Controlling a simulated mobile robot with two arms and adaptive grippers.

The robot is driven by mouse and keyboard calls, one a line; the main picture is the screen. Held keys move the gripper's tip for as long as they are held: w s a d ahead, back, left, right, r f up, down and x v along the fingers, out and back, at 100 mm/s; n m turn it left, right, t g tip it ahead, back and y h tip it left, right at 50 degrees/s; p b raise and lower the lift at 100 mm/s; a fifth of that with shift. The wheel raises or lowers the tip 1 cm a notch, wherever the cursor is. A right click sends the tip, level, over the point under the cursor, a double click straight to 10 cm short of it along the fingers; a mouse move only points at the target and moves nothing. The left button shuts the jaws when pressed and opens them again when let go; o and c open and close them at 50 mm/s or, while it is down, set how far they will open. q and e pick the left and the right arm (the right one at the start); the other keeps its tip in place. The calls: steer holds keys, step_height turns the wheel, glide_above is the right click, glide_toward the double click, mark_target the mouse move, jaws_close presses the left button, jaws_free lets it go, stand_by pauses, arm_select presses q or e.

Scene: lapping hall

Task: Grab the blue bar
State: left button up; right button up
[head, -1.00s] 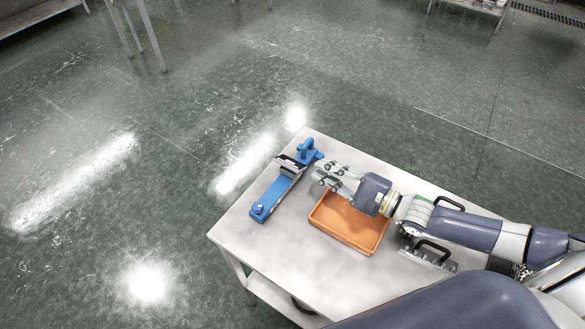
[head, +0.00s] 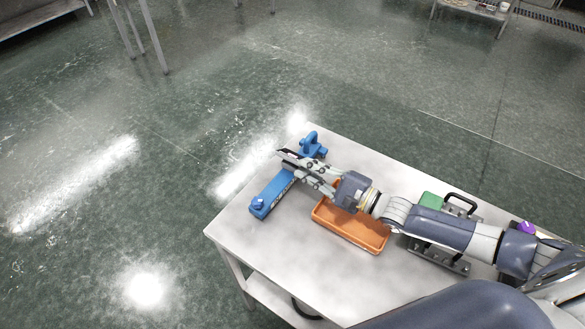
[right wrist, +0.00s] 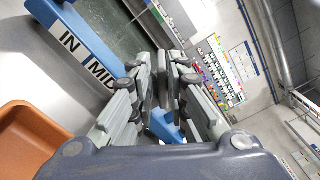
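The blue bar (head: 272,192) lies near the table's far-left edge, with a small knob at its near end and an upright loop-shaped part (head: 311,141) at its far end. In the right wrist view the blue bar (right wrist: 88,32) shows white labels reading "IN" and "MID". My right gripper (head: 290,160) reaches over the bar's middle, near the dark piece across it, and hides part of it. In the wrist view its fingers (right wrist: 167,65) are close together with a narrow gap. Whether they grip anything is unclear. My left gripper is out of view.
An orange tray (head: 350,233) stands on the white table (head: 265,245) under my right wrist; it also shows in the wrist view (right wrist: 30,140). A green block (head: 431,200), a black handle (head: 461,200) and a purple item (head: 526,228) lie near my forearm. The near-left tabletop is clear.

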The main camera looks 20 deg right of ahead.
mark_target(292, 159)
steer(key=p+x, duration=0.1)
steer(key=x, duration=0.4)
steer(key=shift+r, duration=0.15)
steer(key=shift+w+a, duration=0.15)
jaws_close()
